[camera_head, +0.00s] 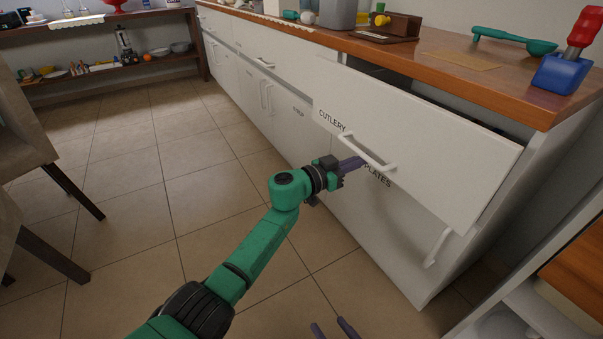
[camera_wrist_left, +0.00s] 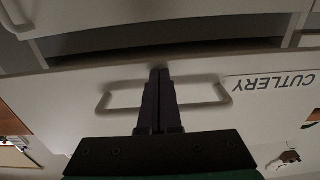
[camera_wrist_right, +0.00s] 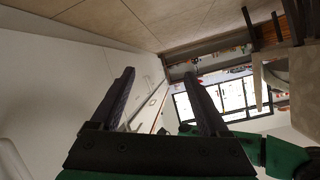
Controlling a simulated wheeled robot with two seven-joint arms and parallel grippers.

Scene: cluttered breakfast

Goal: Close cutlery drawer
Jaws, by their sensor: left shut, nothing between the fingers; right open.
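The cutlery drawer (camera_head: 430,143) is a white drawer labelled CUTLERY, standing pulled out from under the wooden counter. Its bar handle (camera_head: 372,160) is on the front panel. The drawer front also shows in the left wrist view (camera_wrist_left: 60,100), upside down, with a dark gap beyond its edge. My left gripper (camera_head: 358,162) is at the handle, its fingers shut and empty. In the left wrist view the fingers (camera_wrist_left: 159,75) overlap the handle; I cannot tell whether they touch it. My right gripper (camera_wrist_right: 160,75) is open and empty, low at the bottom edge of the head view (camera_head: 334,327).
The counter (camera_head: 500,80) holds a green scoop (camera_head: 514,40) and a blue and red object (camera_head: 568,68). Chairs (camera_head: 25,150) stand at left. The tiled floor between is clear.

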